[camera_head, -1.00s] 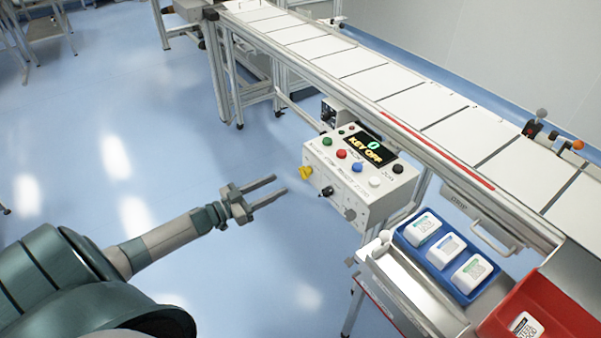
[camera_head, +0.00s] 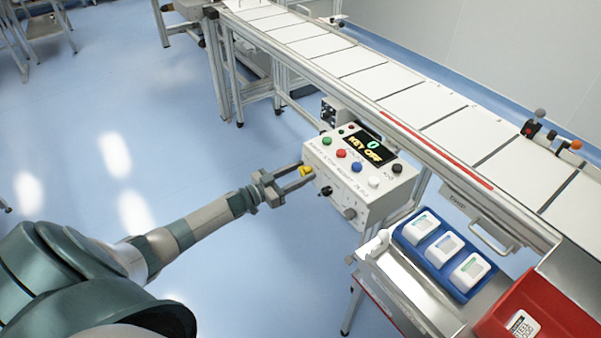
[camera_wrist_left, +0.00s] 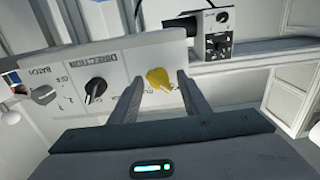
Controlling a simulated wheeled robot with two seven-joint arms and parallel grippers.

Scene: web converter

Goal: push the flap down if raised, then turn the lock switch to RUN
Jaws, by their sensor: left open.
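The yellow lock switch (camera_head: 306,170) is on the front face of the white control box (camera_head: 350,197), at its left end. In the left wrist view the yellow knob (camera_wrist_left: 159,78) lies between my two fingertips, with its pointer turned aside; its label is too small to read surely. My left gripper (camera_head: 304,174) is open, its fingers reaching to either side of the knob; contact cannot be told. It also shows in the left wrist view (camera_wrist_left: 161,84). No raised flap can be made out. The box's display (camera_head: 368,150) reads KEY OFF. My right gripper is not in view.
Coloured buttons (camera_head: 341,154) are on the box top. A conveyor (camera_head: 430,103) runs behind. A blue tray (camera_head: 410,250) and red bin (camera_head: 560,318) stand right. Open floor lies left.

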